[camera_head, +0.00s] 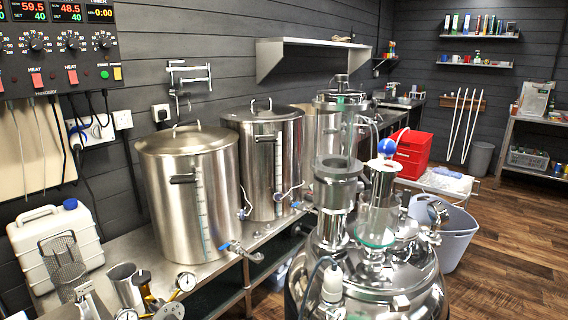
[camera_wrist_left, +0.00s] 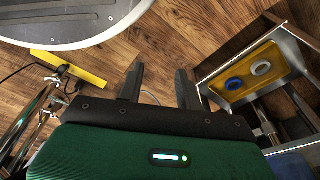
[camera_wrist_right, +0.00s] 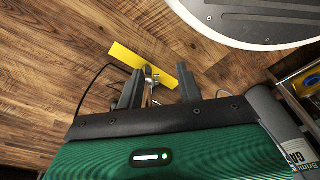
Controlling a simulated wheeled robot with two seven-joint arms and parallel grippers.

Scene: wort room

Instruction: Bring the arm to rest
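Neither of my grippers shows in the head view. In the left wrist view my left gripper (camera_wrist_left: 159,88) has its two dark fingers apart, with only wooden floor between them. In the right wrist view my right gripper (camera_wrist_right: 158,90) also has its fingers apart. A metal fitting by a yellow strip (camera_wrist_right: 143,68) shows between and beyond these fingers; it appears to be at floor level, not gripped. Both wrist cameras look down at the floor. The arms themselves are not visible in the head view.
Steel kettles (camera_head: 188,190) stand on a bench along the wall. A shiny vessel with glassware (camera_head: 375,270) stands close in front. A red box (camera_head: 412,152) and a grey tub (camera_head: 455,235) are behind it. Open floor (camera_head: 510,265) lies at right.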

